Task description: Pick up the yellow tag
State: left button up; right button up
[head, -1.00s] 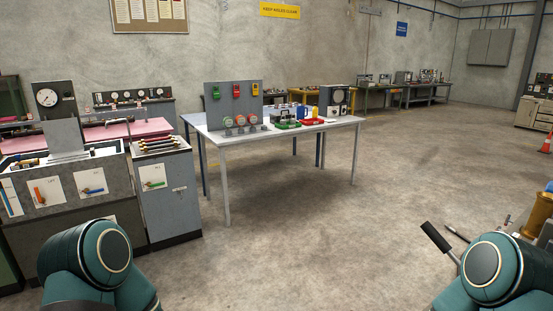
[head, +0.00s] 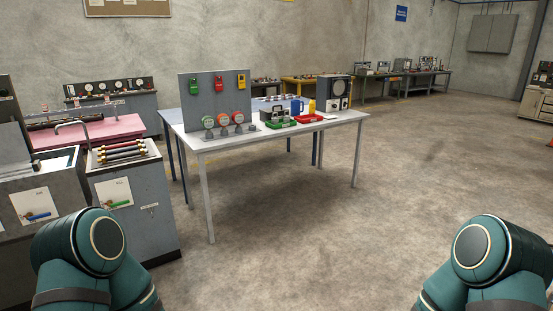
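A yellow tag (head: 241,79) hangs at the right end of a grey upright board (head: 215,105) in the head view. A red tag (head: 219,84) and a green tag (head: 194,86) hang to its left on the same board. The board stands on the left part of a white table (head: 335,123). Only teal parts of my two arms show at the bottom left and bottom right, well short of the table. Neither gripper is in the picture, so their state is hidden.
Round gauge-like pieces (head: 223,121) stand before the board. A green tray (head: 280,124), red tray (head: 308,119), blue mug (head: 297,107), yellow bottle (head: 312,106) and grey device (head: 338,92) share the table. A grey cabinet (head: 140,205) stands left. The floor (head: 300,235) in front is clear.

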aim_at(241, 84)
jog(key=i, duration=2.3)
jog(key=i+l, duration=0.15)
jog(key=i, duration=2.1)
jog(key=j+u, duration=0.05)
jog(key=j, duration=0.1)
